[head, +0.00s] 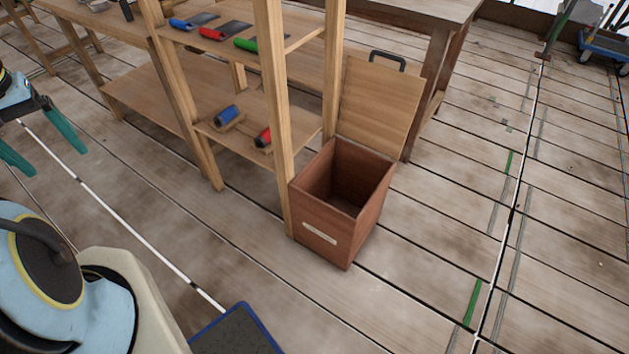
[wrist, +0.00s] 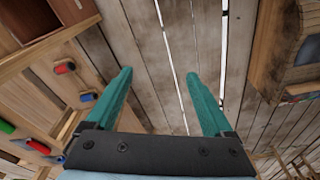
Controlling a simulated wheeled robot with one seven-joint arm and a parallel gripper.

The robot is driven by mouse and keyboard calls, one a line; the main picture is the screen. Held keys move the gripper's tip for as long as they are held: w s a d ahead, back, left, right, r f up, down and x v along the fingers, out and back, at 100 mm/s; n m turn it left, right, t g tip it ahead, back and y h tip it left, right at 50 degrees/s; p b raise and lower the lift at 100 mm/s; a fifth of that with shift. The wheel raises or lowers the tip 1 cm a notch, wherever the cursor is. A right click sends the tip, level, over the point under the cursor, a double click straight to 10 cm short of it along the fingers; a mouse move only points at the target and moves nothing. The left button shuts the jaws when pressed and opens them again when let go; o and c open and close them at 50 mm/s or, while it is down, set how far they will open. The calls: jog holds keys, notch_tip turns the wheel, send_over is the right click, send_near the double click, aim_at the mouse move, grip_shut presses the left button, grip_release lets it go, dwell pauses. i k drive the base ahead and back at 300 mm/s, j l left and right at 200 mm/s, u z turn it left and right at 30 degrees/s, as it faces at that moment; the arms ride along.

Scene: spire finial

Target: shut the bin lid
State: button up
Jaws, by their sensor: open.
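The wooden bin (head: 331,215) stands on the plank floor against the shelf's right post, with a pale label on its front. Its interior looks empty. The bin lid (head: 376,104) stands open, tilted up and back, with a dark handle (head: 388,57) at its top edge. My gripper (head: 40,150) is at the left edge in the head view, well away from the bin, its teal fingers apart. In the wrist view my gripper (wrist: 159,80) is open and empty over the floor. A part of the bin (wrist: 25,40) shows at the upper left there.
A wooden shelf (head: 270,95) stands left of the bin, holding blue, red and green handled tools and two rollers. A workbench (head: 405,15) is behind. A blue cart (head: 605,45) is at the far right. The floor in front and right of the bin is clear.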

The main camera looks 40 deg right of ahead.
aim_at(379, 104)
jog(key=z, duration=1.3)
jog(key=k+j+z, duration=0.15)
jog(key=z, duration=0.15)
jog(key=k, duration=0.1)
